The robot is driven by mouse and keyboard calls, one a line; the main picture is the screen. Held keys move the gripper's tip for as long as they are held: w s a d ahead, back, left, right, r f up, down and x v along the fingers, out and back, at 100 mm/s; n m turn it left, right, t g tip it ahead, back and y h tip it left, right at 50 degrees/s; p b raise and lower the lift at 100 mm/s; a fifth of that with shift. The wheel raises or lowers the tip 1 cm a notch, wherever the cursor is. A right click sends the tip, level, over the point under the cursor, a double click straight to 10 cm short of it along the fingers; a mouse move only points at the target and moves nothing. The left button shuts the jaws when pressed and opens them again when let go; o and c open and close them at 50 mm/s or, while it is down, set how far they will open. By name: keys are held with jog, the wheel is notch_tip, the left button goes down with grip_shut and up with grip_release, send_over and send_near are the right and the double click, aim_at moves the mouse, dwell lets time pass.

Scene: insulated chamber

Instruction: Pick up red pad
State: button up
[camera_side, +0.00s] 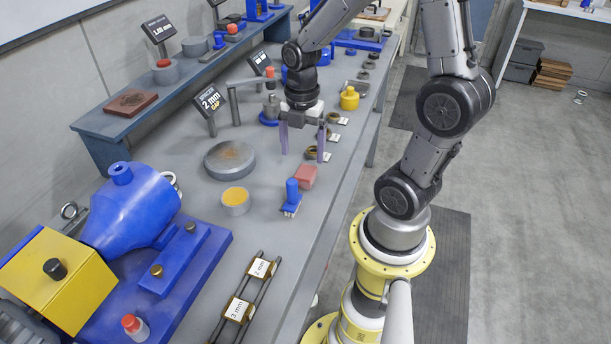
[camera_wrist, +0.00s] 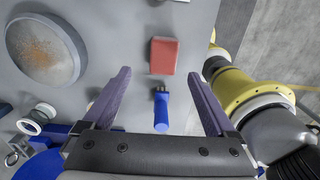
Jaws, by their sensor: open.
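The red pad (camera_side: 305,176) is a small red block lying on the grey bench near its front edge in the side view. In the wrist view the red pad (camera_wrist: 164,56) lies flat, above and between the finger ends. My gripper (camera_side: 303,155) is open and empty, with purple fingers pointing down above the bench, just behind the pad in the side view. In the wrist view my gripper (camera_wrist: 161,75) has its two fingers wide apart. The gap between fingertips and bench is hard to judge.
A blue-handled brush (camera_side: 292,196) stands beside the pad and also shows in the wrist view (camera_wrist: 161,110). A round grey plate (camera_side: 230,160) and a cup of yellow material (camera_side: 235,201) lie to the left. Small labelled parts line the bench's front edge behind.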

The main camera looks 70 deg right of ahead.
aim_at(306, 171)
jog(key=shift+s+d+f, duration=0.15)
jog(key=shift+f, duration=1.35)
jog(key=shift+s+d+f, duration=0.1)
jog(key=shift+s+f, duration=0.05)
jog(key=shift+f, duration=1.35)
jog(key=shift+c, duration=0.2)
jog(key=c, duration=1.4)
jog(key=shift+r, duration=0.1)
